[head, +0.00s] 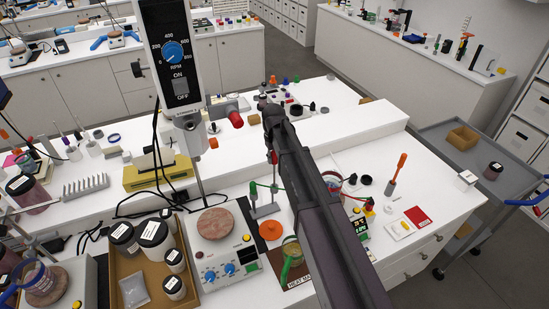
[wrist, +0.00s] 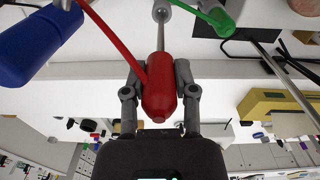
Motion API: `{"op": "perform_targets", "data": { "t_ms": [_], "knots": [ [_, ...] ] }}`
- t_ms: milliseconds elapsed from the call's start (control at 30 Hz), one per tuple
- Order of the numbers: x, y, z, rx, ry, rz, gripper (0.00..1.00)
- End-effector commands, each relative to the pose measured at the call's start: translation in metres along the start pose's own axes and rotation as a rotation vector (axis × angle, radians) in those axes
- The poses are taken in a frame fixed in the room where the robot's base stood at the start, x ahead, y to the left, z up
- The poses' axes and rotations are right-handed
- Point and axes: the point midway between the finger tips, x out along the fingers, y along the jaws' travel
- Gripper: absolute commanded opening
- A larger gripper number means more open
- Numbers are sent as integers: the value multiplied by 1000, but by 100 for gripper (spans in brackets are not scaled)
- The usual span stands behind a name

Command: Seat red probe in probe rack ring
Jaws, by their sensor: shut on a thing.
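The red probe (wrist: 160,98) is between the two fingers of my gripper (wrist: 159,72) in the wrist view, which are shut on its body. Its thin metal stem points away from the gripper toward a small grey round part (wrist: 161,12); I cannot tell whether the stem is inside it. A bit of the red probe (head: 272,157) also shows in the head view, above the grey probe rack (head: 266,211), with my arm hiding most of the gripper. A green probe (wrist: 216,16) is at the upper right of the wrist view. The rack's ring is not clear.
A large blue object (wrist: 40,42) is close at the left of the wrist view. A hotplate (head: 230,262) and a box of jars (head: 122,268) stand left of the rack. An orange disc (head: 270,230) lies just in front of it. A yellow box (head: 158,175) is behind the hotplate.

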Motion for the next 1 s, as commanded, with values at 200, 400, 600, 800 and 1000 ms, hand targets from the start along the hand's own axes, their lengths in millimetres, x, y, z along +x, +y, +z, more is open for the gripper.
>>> {"op": "perform_targets", "data": {
  "t_ms": [200, 400, 600, 800, 1000],
  "knots": [
    [5, 0, 0, 0, 0, 0, 0],
    [8, 0, 0, 0, 0, 0, 0],
    [12, 0, 0, 0, 0, 0, 0],
    [15, 0, 0, 0, 0, 0, 0],
    [19, 0, 0, 0, 0, 0, 0]
  ]
}}
